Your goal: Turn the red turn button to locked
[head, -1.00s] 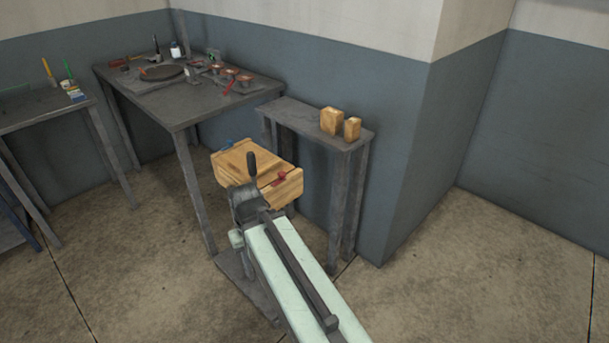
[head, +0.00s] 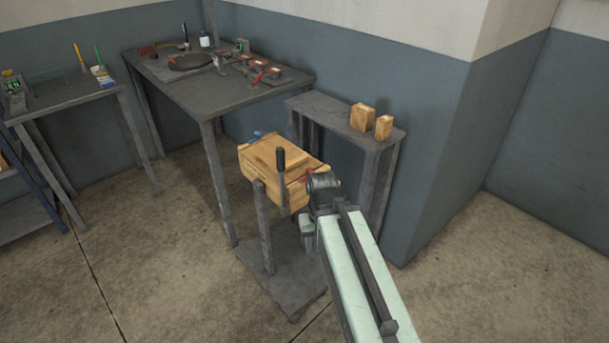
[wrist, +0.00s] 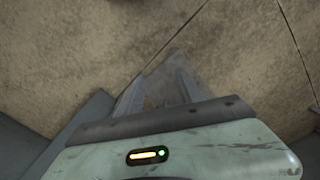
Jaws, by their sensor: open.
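A wooden box (head: 265,160) sits on a grey stand near the middle of the head view. The red turn button (head: 306,177) is at its right front side, partly hidden behind my wrist; its setting cannot be read. A black-handled lever (head: 281,160) stands upright at the box's front. My gripper shows in the wrist view (wrist: 160,80), fingers apart and empty, pointing towards the floor and a grey surface. The button is not in the wrist view. In the head view my arm's end is just right of the box, and its fingers cannot be made out.
A blue part (head: 258,135) is at the box's back left. Behind stand a grey table (head: 225,98) with tools and a narrow bench (head: 322,112) with two wooden blocks (head: 362,117). Another table (head: 60,103) is at left. The floor at right is clear.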

